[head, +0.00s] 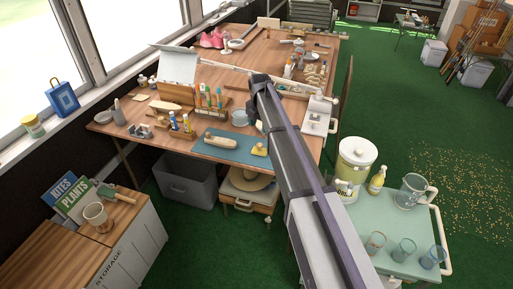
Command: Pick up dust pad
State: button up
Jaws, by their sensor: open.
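A blue mat (210,148) lies along the front edge of the wooden workbench. A small yellow pad-like piece (259,150) lies on the mat's right end; it may be the dust pad, but it is too small to be sure. A pale wooden block (222,142) lies on the same mat, left of the yellow piece. My arm reaches up from the lower right over the bench, just right of the yellow piece. My gripper does not show; the arm's far link seems to hide it.
The workbench (135,131) is crowded with bottles, a brush rack (211,99) and small parts. A green-topped cart (384,246) on the right bears a canister (354,168), a pitcher (412,190) and glasses. A grey bin (188,181) stands below the bench. Green floor is open to the right.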

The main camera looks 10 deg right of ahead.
aim_at(260, 144)
jog(key=shift+n, duration=0.3)
notch_tip(260, 144, down, 11)
jog(key=b, duration=1.1)
jog(key=shift+f, duration=0.15)
jog(key=shift+s+r, duration=0.1)
jog(key=shift+r, duration=0.15)
jog(key=shift+c, duration=0.2)
jog(key=c, duration=1)
jog(key=shift+o, duration=0.2)
